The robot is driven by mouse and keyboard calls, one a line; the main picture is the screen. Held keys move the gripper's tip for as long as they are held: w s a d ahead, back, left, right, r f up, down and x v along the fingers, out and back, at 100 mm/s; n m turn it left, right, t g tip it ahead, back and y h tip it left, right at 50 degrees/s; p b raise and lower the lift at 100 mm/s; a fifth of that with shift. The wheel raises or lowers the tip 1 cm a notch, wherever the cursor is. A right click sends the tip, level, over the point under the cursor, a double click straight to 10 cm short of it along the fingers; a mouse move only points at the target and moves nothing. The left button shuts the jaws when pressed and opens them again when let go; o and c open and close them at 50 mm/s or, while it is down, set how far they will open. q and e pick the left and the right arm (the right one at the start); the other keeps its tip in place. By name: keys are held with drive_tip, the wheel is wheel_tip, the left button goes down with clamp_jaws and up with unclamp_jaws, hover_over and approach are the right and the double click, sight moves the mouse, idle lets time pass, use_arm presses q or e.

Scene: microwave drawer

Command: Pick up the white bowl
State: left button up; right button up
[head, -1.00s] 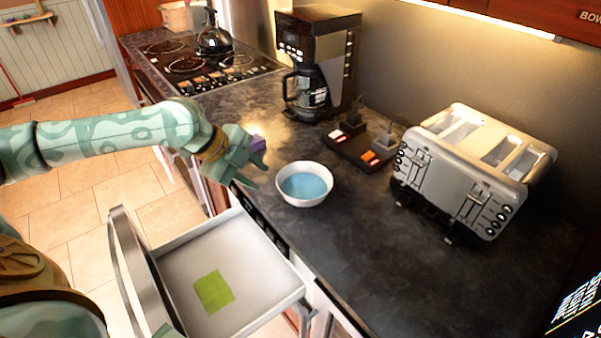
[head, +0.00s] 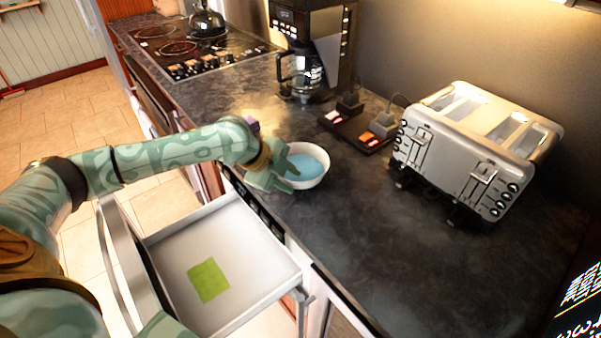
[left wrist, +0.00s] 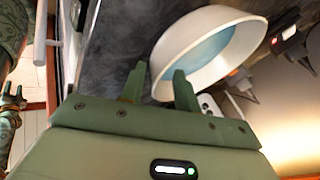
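The white bowl (head: 318,181) with a light blue inside stands upright on the dark counter. In the left wrist view the bowl (left wrist: 235,75) fills the upper right. My left gripper (head: 284,172) is at the bowl's near left side. In the left wrist view its two fingers (left wrist: 158,88) are apart, with the bowl's rim edge near the gap and one finger overlapping the bowl. I cannot tell whether they touch it. My right gripper (left wrist: 12,98) shows small at the left edge of the left wrist view, its fingers apart.
An open drawer (head: 262,282) with a green square (head: 208,280) inside juts out below the counter. A toaster (head: 470,150) stands right, a coffee maker (head: 318,45) behind, and a dark power strip (head: 358,132) near the bowl. A purple object (head: 252,125) is partly hidden behind my left arm.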

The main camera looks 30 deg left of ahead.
use_arm(q)
drive_tip(key=shift+w+d+f, duration=0.2)
drive_tip(key=shift+w+f, duration=0.1)
drive_tip(key=shift+f, duration=0.2)
drive_tip(key=shift+r, duration=0.1)
drive_tip(key=shift+c, duration=0.2)
clamp_jaws()
